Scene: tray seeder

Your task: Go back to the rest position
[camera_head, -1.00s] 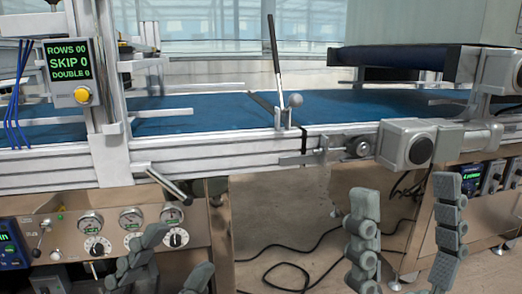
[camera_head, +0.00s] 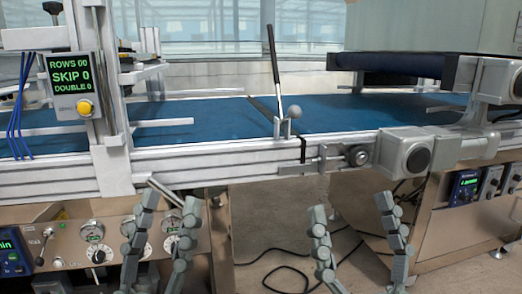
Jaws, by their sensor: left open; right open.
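My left gripper (camera_head: 161,236) is at the lower left, fingers pointing up and spread, with nothing between them. It is in front of the gauge panel and covers part of its dials. My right gripper (camera_head: 355,232) is at the lower middle right, fingers spread and empty. It is in front of the floor gap and the right cabinet's side, below the conveyor's front rail. Neither gripper holds anything. The lower parts of both grippers are cut off by the picture's bottom edge.
The blue conveyor belt (camera_head: 220,118) runs across behind a metal front rail (camera_head: 225,160). A lever (camera_head: 274,55) stands upright at its middle. A counter display (camera_head: 75,78) reads ROWS 00, SKIP 0, DOUBLE 0. A grey motor housing (camera_head: 403,152) juts out at right. Cables (camera_head: 285,268) lie on the floor.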

